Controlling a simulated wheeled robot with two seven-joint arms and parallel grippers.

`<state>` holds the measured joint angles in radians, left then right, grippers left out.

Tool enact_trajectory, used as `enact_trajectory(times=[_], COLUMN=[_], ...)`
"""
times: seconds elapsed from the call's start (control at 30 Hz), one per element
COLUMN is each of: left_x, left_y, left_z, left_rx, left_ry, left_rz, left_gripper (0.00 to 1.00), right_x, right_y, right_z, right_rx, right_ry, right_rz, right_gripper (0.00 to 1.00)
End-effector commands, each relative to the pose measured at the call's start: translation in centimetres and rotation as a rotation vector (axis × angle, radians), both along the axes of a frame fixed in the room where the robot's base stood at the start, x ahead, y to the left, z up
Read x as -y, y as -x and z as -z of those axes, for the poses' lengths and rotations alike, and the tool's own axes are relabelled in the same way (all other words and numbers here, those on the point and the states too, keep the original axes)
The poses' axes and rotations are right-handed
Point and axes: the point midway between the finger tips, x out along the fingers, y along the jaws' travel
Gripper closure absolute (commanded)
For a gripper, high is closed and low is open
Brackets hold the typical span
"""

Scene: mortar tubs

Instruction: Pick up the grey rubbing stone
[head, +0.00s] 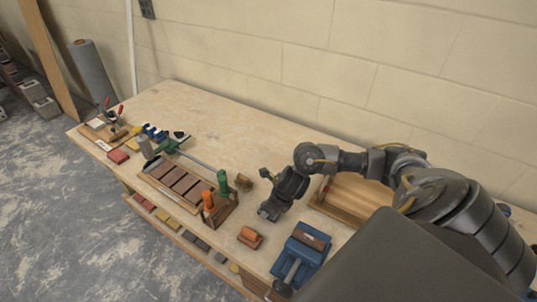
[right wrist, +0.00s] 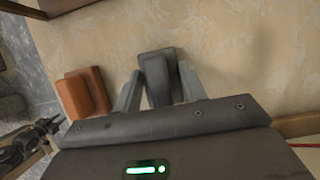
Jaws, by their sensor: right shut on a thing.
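The grey rubbing stone (right wrist: 157,78) is a dark grey block with a narrower raised part. In the right wrist view it sits between the two fingers of my right gripper (right wrist: 159,92), which is shut on it. In the head view my right gripper (head: 269,212) is low over the workbench, right of the tool rack, and hides the stone. I cannot tell whether the stone touches the bench top. My left gripper is not in view.
An orange-handled brown block (head: 250,237) lies close by; it also shows in the right wrist view (right wrist: 83,92). A blue vise (head: 301,250) stands to the right. A wooden tray (head: 352,195) lies behind. The workbench (head: 230,120) is clear towards the wall.

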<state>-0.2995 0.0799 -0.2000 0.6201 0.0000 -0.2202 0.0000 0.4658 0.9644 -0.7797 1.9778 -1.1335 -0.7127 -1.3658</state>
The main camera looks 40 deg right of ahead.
Motion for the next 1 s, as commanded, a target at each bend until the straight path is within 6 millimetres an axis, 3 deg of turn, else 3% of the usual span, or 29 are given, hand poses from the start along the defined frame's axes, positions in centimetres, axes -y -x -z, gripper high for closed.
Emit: enact_trajectory(times=[0.23,0.37,0.47,0.6,0.7,1.0], left_x=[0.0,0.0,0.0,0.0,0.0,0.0], left_y=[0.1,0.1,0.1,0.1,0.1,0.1], left_z=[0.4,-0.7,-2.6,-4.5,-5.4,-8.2], left_rx=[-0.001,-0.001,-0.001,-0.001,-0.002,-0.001], left_ry=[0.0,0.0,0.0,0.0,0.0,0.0], left_rz=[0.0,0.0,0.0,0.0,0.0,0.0], left_gripper=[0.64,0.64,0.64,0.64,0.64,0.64], right_x=[-0.2,-1.2,-1.8,-3.2,-3.8,-4.7], right_y=[0.0,2.7,4.8,8.4,9.9,12.5], right_z=[-3.5,-7.0,-10.2,-11.4,-11.9,-12.8], right_rx=[0.008,0.008,0.008,0.002,0.001,-0.001], right_ry=[0.0,0.001,0.003,0.001,0.0,-0.001], right_rz=[-0.006,-0.01,-0.01,-0.007,-0.003,0.0], right_gripper=[0.86,0.86,0.86,0.86,0.86,0.86])
